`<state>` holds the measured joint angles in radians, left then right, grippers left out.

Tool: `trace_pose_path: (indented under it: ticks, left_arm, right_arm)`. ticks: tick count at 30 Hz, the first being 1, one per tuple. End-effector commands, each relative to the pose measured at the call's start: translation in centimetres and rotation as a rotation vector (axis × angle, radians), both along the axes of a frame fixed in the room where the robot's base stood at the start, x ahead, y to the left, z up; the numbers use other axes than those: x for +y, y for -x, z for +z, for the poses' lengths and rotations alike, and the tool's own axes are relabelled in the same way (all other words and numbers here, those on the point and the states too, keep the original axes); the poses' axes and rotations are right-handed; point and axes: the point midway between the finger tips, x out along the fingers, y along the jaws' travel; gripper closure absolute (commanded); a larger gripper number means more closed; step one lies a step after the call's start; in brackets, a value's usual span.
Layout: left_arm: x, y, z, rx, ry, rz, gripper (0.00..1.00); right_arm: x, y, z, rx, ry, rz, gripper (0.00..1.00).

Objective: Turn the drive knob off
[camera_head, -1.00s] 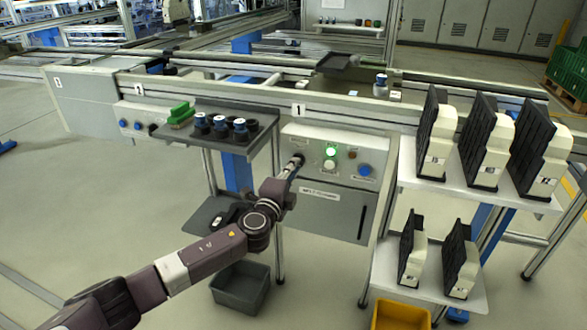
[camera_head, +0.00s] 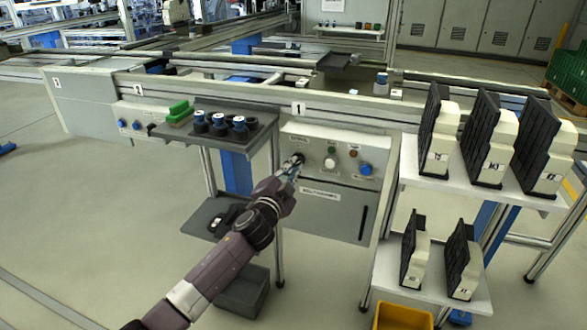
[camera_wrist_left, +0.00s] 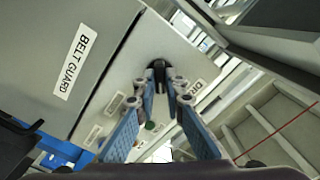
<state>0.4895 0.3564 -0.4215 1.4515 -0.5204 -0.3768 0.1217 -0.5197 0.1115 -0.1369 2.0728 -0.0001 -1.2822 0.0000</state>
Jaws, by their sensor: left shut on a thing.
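The black drive knob (camera_head: 299,157) is at the left end of the grey control panel (camera_head: 312,174). My left gripper (camera_head: 294,166) reaches it from the front and is shut on it. In the left wrist view the knob (camera_wrist_left: 158,68) shows between and beyond the blue-padded fingertips (camera_wrist_left: 158,90), which partly hide it. A label beside it is partly covered by a finger. The green lamp (camera_head: 331,150) above the white button (camera_head: 330,163) is dark. A blue knob (camera_head: 365,169) is at the right of the panel. My right gripper is in neither view.
A tray (camera_head: 244,142) with dark, blue-topped parts and a green block juts out left of the panel. A white shelf (camera_head: 480,184) with black-and-cream units stands to the right. A belt guard door (camera_head: 330,212) is below the panel. A grey bin (camera_head: 244,290) stands on the floor.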

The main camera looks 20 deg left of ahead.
Motion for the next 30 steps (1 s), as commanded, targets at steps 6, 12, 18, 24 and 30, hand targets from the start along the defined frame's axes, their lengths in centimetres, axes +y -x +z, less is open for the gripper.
trace_pose_path:
  ticks: [6, 12, 18, 24, 30]
  left_arm:
    - [-0.1, 0.1, -0.1, 0.012, 0.213, 0.000, 1.00]
    - [-0.1, 0.1, -0.1, 0.019, 0.403, 0.002, 1.00]
    - [-0.1, 0.0, 0.0, 0.025, 0.579, 0.001, 1.00]
    - [-0.1, 0.1, 0.0, 0.029, 0.722, 0.001, 1.00]
    - [-0.1, 0.1, -0.1, 0.034, 0.819, 0.002, 1.00]
  right_arm:
    - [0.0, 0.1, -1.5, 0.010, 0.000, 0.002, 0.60]
    - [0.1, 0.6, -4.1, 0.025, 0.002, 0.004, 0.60]
    - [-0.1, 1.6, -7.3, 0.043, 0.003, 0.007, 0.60]
    - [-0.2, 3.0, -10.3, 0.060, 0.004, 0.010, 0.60]
    - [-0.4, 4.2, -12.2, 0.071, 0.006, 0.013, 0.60]
